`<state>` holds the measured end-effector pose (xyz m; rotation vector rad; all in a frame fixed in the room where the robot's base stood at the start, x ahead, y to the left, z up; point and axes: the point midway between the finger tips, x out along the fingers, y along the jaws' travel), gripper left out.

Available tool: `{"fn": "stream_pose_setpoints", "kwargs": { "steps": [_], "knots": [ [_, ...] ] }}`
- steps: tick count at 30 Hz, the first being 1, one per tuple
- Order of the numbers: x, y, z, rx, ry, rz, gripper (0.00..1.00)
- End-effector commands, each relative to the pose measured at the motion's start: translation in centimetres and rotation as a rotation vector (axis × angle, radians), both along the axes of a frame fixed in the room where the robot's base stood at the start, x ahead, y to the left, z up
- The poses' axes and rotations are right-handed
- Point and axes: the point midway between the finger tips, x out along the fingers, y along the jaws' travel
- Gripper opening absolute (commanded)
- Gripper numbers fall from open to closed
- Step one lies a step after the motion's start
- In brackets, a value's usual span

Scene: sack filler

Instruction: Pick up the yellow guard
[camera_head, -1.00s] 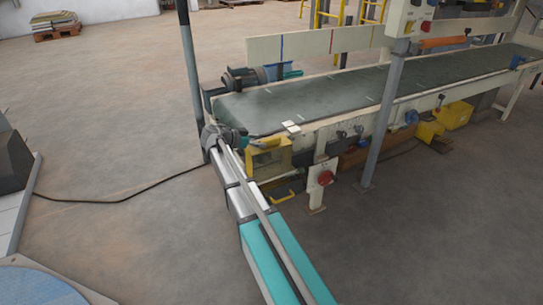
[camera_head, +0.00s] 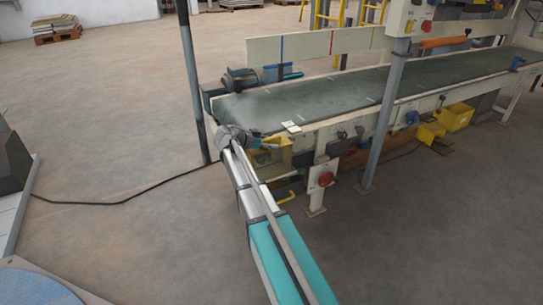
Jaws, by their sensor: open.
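The yellow guard (camera_head: 285,158) is a boxy yellow cover below the near left end of the conveyor, on its front side. My arm reaches up from the bottom of the view and hides the guard's left part. My gripper (camera_head: 265,145) is open at the upper left of the guard, overlapping it in the picture. Its fingers are small and dark here, and I cannot tell whether they touch the guard.
The conveyor (camera_head: 310,98) with its dark green belt runs to the right. A grey post (camera_head: 380,125) stands before it, and a dark pole (camera_head: 190,80) stands to the left. A red button box (camera_head: 322,178) is right of the guard. The floor to the left is mostly clear.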

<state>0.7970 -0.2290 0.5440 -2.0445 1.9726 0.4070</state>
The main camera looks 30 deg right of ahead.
Motion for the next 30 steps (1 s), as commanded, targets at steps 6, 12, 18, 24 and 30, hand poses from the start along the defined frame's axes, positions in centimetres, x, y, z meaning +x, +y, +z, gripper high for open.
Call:
{"fn": "stream_pose_setpoints", "kwargs": {
  "steps": [6, 12, 18, 24, 30],
  "knots": [
    [0.00, 0.01, 0.04, 0.000, 0.000, 0.000, 0.74],
    [-0.02, 0.01, 0.04, 0.000, 0.000, -0.001, 0.74],
    [-0.02, 0.00, 0.03, 0.000, 0.000, -0.001, 0.43],
    [-0.02, -0.01, 0.03, 0.000, -0.001, -0.001, 0.06],
    [-0.02, -0.03, 0.05, -0.001, 0.000, -0.001, 0.00]
  ]
}}
